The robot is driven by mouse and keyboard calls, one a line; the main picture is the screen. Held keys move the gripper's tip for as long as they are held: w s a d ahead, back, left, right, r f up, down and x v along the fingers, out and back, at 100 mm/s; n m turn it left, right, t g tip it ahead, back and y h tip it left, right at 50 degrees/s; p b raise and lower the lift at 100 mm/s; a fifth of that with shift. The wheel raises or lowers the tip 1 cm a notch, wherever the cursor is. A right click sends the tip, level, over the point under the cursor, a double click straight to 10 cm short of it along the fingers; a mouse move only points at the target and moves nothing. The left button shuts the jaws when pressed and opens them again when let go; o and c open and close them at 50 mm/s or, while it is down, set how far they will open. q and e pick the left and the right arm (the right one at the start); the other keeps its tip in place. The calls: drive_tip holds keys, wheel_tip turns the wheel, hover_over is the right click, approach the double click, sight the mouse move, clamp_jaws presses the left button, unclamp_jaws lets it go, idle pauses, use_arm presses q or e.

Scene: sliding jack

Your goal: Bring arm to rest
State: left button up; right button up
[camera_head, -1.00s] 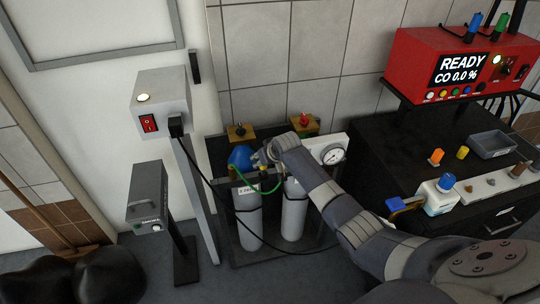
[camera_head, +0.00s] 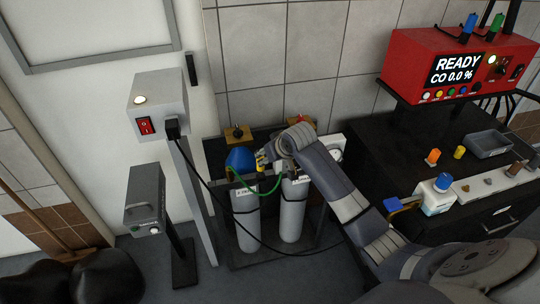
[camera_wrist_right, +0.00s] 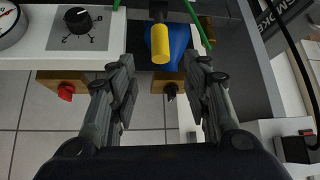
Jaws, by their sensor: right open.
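My right arm (camera_head: 340,190) reaches in from the lower right of the head view, with its wrist over the two grey gas cylinders (camera_head: 292,212). In the right wrist view my right gripper (camera_wrist_right: 161,80) is open, its two fingers spread apart. A yellow cylindrical piece (camera_wrist_right: 161,50) lies between the fingers in that picture, with a gap on each side. Behind it is a blue rounded part (camera_wrist_right: 180,42), also seen in the head view (camera_head: 240,158). In the head view the wrist hides most of the gripper. My left gripper is not in view.
A black bench (camera_head: 375,150) on the right carries a red analyser (camera_head: 460,65) reading READY, CO 0.0 %. A green hose (camera_head: 262,189) and a black cable hang around the cylinders. A grey switch box (camera_head: 158,105) stands on a post to the left.

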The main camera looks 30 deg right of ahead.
idle(0.4)
drive_tip(key=s+a+f+g+b, duration=0.1)
drive_tip(key=s+f, duration=0.5)
drive_tip(key=f, duration=0.6)
drive_tip(key=s+f+g, duration=0.1)
drive_tip(key=s+f, duration=0.6)
drive_tip(key=f, duration=0.5)
drive_tip(key=s+a+f+g+b, duration=0.15)
drive_tip(key=s+f, duration=0.45)
drive_tip(key=f, duration=0.6)
drive_tip(key=s+a+f+n+g, duration=0.1)
drive_tip(key=s+f, duration=0.4)
drive_tip(key=s, duration=0.7)
drive_tip(key=s+a+f+n+g+b, duration=0.1)
drive_tip(key=s+a+f, duration=0.2)
drive_tip(key=s, duration=0.9)
drive_tip(key=s+a+f+g, duration=0.1)
drive_tip(key=s+a+f, duration=0.2)
drive_tip(key=s+f, duration=0.6)
drive_tip(key=s, duration=0.4)
drive_tip(key=shift+f+n, duration=0.15)
drive_tip(key=shift+n, duration=0.25)
drive_tip(key=shift+g, duration=0.25)
drive_tip(key=shift+c, duration=0.3)
